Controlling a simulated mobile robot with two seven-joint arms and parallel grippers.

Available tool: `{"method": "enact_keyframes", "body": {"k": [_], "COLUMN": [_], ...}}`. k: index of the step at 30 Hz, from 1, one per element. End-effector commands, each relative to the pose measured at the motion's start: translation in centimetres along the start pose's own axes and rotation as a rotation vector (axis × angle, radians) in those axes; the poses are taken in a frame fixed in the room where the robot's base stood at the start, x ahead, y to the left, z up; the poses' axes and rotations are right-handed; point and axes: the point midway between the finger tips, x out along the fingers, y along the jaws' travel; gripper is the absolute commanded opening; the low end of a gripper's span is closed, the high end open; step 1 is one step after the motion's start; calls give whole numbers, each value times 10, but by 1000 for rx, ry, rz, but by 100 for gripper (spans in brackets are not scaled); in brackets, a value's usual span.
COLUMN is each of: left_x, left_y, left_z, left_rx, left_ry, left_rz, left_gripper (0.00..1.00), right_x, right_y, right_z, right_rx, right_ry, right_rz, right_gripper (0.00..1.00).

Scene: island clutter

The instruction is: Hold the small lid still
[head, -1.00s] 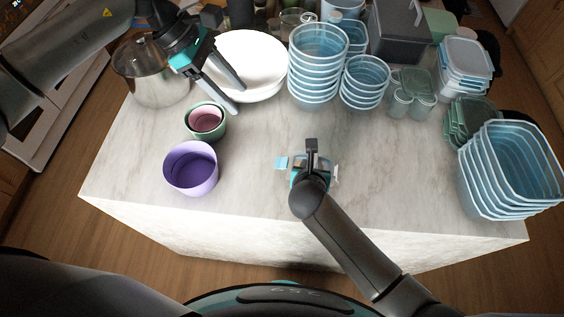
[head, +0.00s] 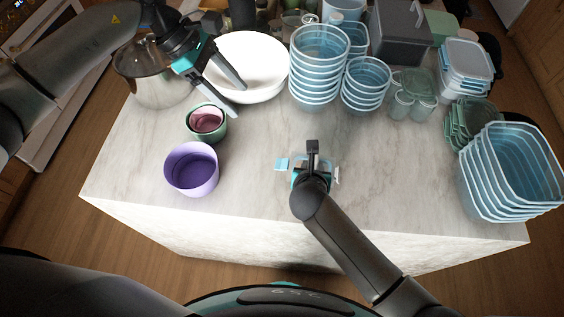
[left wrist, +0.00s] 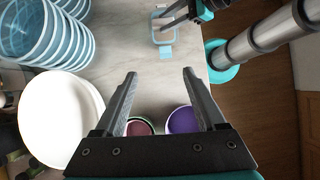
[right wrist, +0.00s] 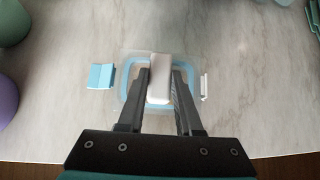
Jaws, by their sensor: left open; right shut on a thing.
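The small lid (right wrist: 133,103) is a clear rectangle with a pale blue rim, lying on the counter. A blue flap (right wrist: 101,76) is at its left and a white flap (right wrist: 204,87) at its right. My right gripper (right wrist: 162,72) is over the lid, shut on a pale upright block (right wrist: 159,88) in its middle, which looks like part of the lid. In the head view the right wrist covers much of the lid, and its blue flap (head: 282,164) shows. My left gripper (head: 240,100) is open and empty at the white bowl's near side; it also shows in the left wrist view (left wrist: 160,73).
A purple bowl (head: 191,172), a green bowl (head: 222,131) and a white bowl (head: 262,50) stand left on the marble counter (head: 250,190). Stacked blue containers (head: 313,75) are behind, with another stack (head: 480,185) at right. Counter around the lid is clear.

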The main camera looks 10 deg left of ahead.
Motion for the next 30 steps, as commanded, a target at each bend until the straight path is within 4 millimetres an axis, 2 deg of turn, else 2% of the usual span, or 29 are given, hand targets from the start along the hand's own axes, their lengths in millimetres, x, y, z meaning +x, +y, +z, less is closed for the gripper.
{"method": "enact_keyframes", "body": {"k": [1, 3, 9, 12, 17, 30], "left_x": [23, 50, 111, 128, 142, 199], "left_y": [0, 2, -5, -9, -12, -12], "left_z": [-6, -16, -39, -46, -50, -50], "left_rx": [-6, -7, -10, -10, -8, -9], "left_ry": [-7, -8, 1, 6, 9, 9], "left_rz": [-7, -5, -8, -10, -12, -12], "left_gripper": [72, 72, 72, 72, 72, 72], "right_x": [0, 0, 0, 0, 0, 0], "right_y": [-1, -1, -1, -1, -1, -1], "right_z": [-2, -2, -2, -2, -2, -2], "right_rx": [-2, -2, -2, -2, -2, -2], "right_ry": [4, 4, 4, 5, 5, 5], "right_rz": [-3, -3, -3, -3, -3, -3], "right_gripper": [0, 0, 0, 0, 0, 0]}}
